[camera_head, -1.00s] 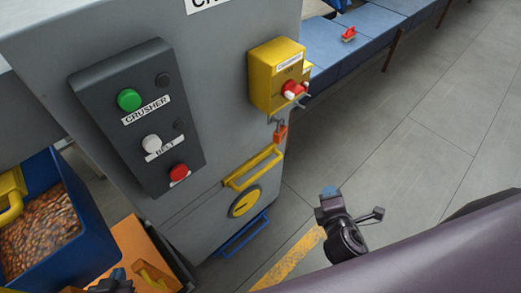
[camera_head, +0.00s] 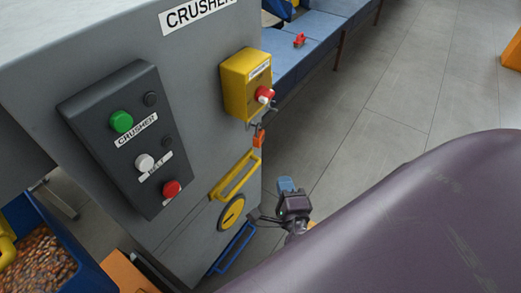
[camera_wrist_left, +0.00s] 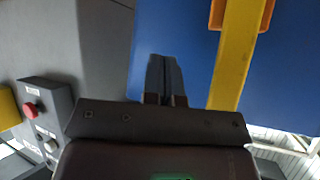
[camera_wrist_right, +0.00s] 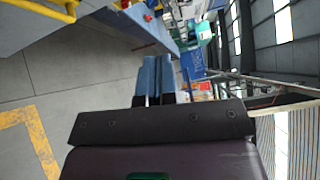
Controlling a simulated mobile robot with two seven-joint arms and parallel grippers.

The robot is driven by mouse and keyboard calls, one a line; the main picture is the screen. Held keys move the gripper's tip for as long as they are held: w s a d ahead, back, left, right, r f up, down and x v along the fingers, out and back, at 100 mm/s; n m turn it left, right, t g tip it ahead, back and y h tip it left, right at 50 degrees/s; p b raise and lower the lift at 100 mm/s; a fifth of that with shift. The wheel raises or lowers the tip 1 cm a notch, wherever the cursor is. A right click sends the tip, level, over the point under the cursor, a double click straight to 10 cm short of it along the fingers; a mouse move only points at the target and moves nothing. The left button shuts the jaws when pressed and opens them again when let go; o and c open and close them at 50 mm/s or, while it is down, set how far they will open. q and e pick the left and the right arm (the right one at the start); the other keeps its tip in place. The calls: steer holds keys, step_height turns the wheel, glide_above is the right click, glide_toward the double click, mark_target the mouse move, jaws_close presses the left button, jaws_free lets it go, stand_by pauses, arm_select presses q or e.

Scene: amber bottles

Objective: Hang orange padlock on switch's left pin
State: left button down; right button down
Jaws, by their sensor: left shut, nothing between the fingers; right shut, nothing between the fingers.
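The orange padlock (camera_head: 259,138) hangs just under the yellow switch box (camera_head: 240,85) on the grey cabinet's right side. Small metal pins show at the box's lower edge, but I cannot tell which one bears the padlock. The switch has a red and white knob (camera_head: 264,95). My right gripper (camera_head: 286,184) is below and right of the padlock, apart from it; its blue-tipped fingers are shut and empty in the right wrist view (camera_wrist_right: 156,75). My left gripper is outside the head view; in the left wrist view (camera_wrist_left: 163,75) it is shut and empty before a blue surface.
The grey cabinet carries a dark button panel (camera_head: 125,135), a yellow handle (camera_head: 235,175) and a blue handle (camera_head: 232,250). A blue conveyor (camera_head: 300,55) with a red object (camera_head: 299,40) runs behind. A blue bin (camera_head: 45,262) stands lower left. The floor at right is clear.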

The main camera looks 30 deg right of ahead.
steer(key=n, duration=0.1)
glide_toward(259, 143)
steer(key=w+d, duration=0.3)
steer(key=d, duration=0.2)
arm_select(q)
steer(key=shift+r, duration=0.35)
arm_select(e)
steer(key=shift+w+a+f+n, duration=0.15)
steer(key=shift+w+a, duration=0.15)
steer(key=shift+w, duration=0.55)
steer(key=shift+w+a+n, duration=0.15)
steer(key=shift+w+a, duration=0.1)
steer(key=shift+w, duration=0.65)
arm_select(q)
steer(key=shift+w+r, duration=0.1)
steer(key=shift+w, duration=0.05)
arm_select(e)
steer(key=shift+w+p, duration=0.1)
steer(key=shift+p, duration=0.25)
steer(key=shift+w+a+r+p, duration=0.3)
steer(key=shift+w+p, duration=0.15)
steer(key=shift+w, duration=0.15)
steer(key=shift+w+a+f, duration=0.1)
steer(key=shift+w+f, duration=0.2)
arm_select(q)
steer(key=shift+w+a+r, duration=0.1)
steer(key=shift+w+r, duration=0.55)
steer(key=shift+r, duration=0.15)
arm_select(e)
steer(key=shift+s, duration=0.15)
